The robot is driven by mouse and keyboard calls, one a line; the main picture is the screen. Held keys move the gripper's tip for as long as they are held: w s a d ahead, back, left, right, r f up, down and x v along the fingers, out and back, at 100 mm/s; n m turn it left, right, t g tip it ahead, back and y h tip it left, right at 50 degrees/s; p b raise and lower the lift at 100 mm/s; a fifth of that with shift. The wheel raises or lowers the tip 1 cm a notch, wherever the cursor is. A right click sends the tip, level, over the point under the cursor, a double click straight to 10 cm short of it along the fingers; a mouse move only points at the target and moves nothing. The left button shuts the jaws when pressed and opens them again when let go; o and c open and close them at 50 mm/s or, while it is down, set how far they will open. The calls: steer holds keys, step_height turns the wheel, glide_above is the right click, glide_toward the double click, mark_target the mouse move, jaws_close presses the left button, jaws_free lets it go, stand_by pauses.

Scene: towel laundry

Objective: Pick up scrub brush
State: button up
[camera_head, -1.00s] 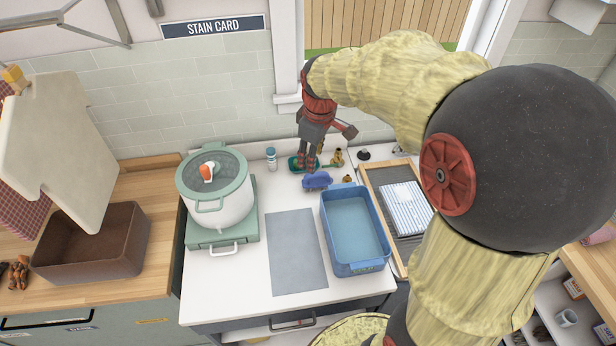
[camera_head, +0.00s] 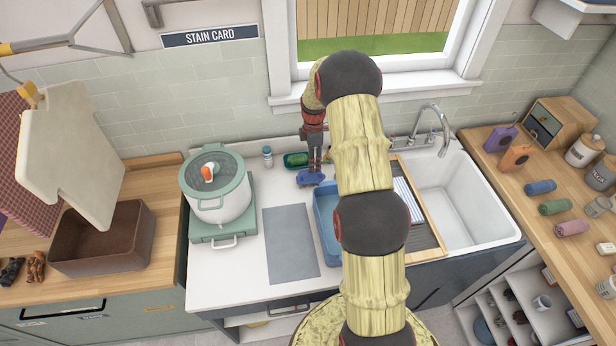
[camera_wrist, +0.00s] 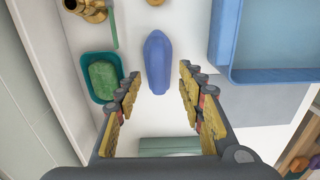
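The blue scrub brush (camera_head: 311,179) lies on the white counter behind the blue tub. In the wrist view the brush (camera_wrist: 158,62) sits in line with the gap between my fingers, its near end between the fingertips in the picture. My gripper (camera_head: 313,169) points down at the brush, with its fingers apart on either side of it in the wrist view (camera_wrist: 159,76). It is open and holds nothing. I cannot tell how high the fingertips are above the counter.
A green dish (camera_wrist: 88,68) with a green bar stands left of the brush in the wrist view. The blue tub (camera_head: 325,225) is in front of it. A small bottle (camera_head: 267,157), a pot (camera_head: 217,195) and a grey mat (camera_head: 290,245) are to the left. A sink (camera_head: 460,205) is right.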

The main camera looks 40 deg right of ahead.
mark_target(311, 177)
steer(key=shift+w+a+f+p, duration=0.15)
steer(key=shift+f+p, duration=0.1)
steer(key=shift+f, duration=1.5)
steer(key=shift+w+a+f+p, duration=0.15)
steer(key=shift+f+p, duration=0.1)
steer(key=shift+f, duration=1.45)
steer(key=shift+c, duration=0.3)
jaws_close()
